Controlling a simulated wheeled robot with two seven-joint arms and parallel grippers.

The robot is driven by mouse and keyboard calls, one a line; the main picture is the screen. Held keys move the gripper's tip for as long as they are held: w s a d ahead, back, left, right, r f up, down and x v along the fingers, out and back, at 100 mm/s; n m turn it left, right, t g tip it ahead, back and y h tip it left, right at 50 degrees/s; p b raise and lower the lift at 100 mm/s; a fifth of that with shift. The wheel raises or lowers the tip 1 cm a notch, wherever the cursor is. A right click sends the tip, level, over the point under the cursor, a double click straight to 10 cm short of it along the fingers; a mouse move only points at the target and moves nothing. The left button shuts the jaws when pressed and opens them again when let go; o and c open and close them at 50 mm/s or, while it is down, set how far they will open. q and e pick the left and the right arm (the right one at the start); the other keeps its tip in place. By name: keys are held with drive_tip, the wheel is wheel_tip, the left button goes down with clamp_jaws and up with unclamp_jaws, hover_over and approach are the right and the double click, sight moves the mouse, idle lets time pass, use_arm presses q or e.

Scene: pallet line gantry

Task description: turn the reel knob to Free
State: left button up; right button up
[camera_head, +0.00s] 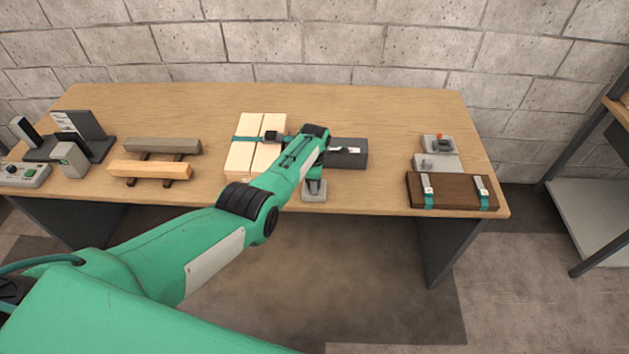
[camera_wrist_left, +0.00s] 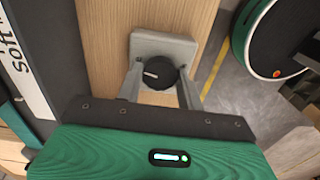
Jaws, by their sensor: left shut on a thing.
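The reel knob (camera_wrist_left: 158,73) is a round black knob with a white pointer mark, on a light grey base plate (camera_wrist_left: 150,42). In the left wrist view the mark points to the left of the picture. The base also shows at the table's front edge in the head view (camera_head: 314,197); there my arm hides the knob. My left gripper (camera_wrist_left: 159,88) is shut on the knob, one grey finger on each side. The gripper (camera_head: 314,183) shows only partly in the head view. No "Free" lettering is readable.
Strapped pale blocks (camera_head: 240,158) lie left of my wrist, and a dark box (camera_head: 352,160) lies behind it. Wooden beams (camera_head: 150,170) and a control box (camera_head: 22,175) stand farther left. A dark brown strapped block (camera_head: 455,190) lies at right. The back of the table (camera_head: 380,105) is clear.

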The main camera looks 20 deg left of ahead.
use_arm(q)
drive_tip(key=shift+w+r+n, duration=0.1)
drive_tip(key=shift+r+n, duration=0.05)
drive_tip(key=shift+n, duration=1.05)
drive_tip(key=o, duration=1)
drive_tip(key=shift+r, duration=0.55)
wheel_tip(320, 180, up, 13)
drive_tip(key=shift+f, duration=0.2)
drive_tip(key=shift+a, duration=0.1)
